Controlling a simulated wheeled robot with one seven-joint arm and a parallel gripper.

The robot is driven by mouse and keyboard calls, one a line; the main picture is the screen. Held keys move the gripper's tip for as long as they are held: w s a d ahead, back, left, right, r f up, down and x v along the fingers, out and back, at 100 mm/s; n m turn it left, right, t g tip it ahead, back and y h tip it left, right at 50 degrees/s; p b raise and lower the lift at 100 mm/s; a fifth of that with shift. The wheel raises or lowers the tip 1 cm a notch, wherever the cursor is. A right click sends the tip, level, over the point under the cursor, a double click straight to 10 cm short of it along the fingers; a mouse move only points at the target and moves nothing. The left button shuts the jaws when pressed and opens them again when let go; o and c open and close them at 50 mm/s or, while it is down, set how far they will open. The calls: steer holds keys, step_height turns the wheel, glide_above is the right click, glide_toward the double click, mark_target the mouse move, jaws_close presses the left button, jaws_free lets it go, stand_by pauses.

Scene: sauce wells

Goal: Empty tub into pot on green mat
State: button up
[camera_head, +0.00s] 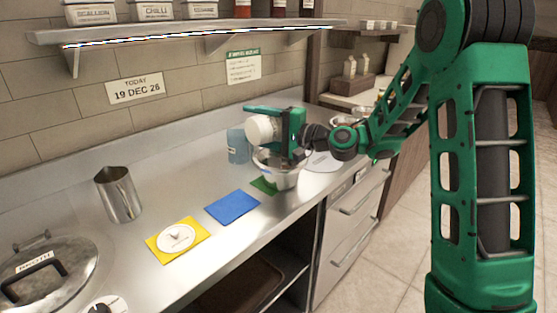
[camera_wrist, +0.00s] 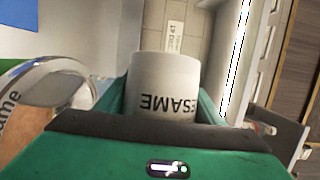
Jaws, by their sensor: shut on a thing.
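A white tub (camera_wrist: 165,85) with an upside-down SESAME label is held between my gripper's green fingers in the wrist view. In the head view the tub (camera_head: 260,130) looks tipped on its side above a metal pot (camera_head: 287,180). My gripper (camera_head: 286,130) is shut on it. The pot stands at the green mat (camera_head: 264,186), which it partly covers. The wrist view shows a shiny round rim (camera_wrist: 60,68) at the left, with brown contents inside. I cannot see inside the tub or whether anything is pouring.
A translucent bluish container (camera_head: 238,147) stands behind the pot. A blue mat (camera_head: 232,208) and a yellow mat (camera_head: 158,246) with a white disc lie to the left. A metal pitcher (camera_head: 118,195) and a lidded pan (camera_head: 45,275) are farther left. A shelf (camera_head: 200,32) hangs above.

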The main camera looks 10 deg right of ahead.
steer(key=shift+w+d+r+m+t+y+p, duration=0.2)
steer(key=shift+d+r+m+t+y+p, duration=0.15)
steer(key=shift+m, duration=0.55)
steer(key=shift+d+r+m, duration=0.15)
steer(key=shift+d+m, duration=0.05)
steer(key=shift+m, duration=0.1)
steer(key=shift+w+d+r+m, duration=0.1)
steer(key=shift+w+m, duration=0.05)
steer(key=shift+m, duration=0.25)
steer(key=shift+d+t, duration=0.1)
steer(key=shift+t, duration=0.15)
steer(key=shift+c, duration=0.2)
steer(key=shift+p, duration=0.35)
steer(key=shift+p, duration=0.3)
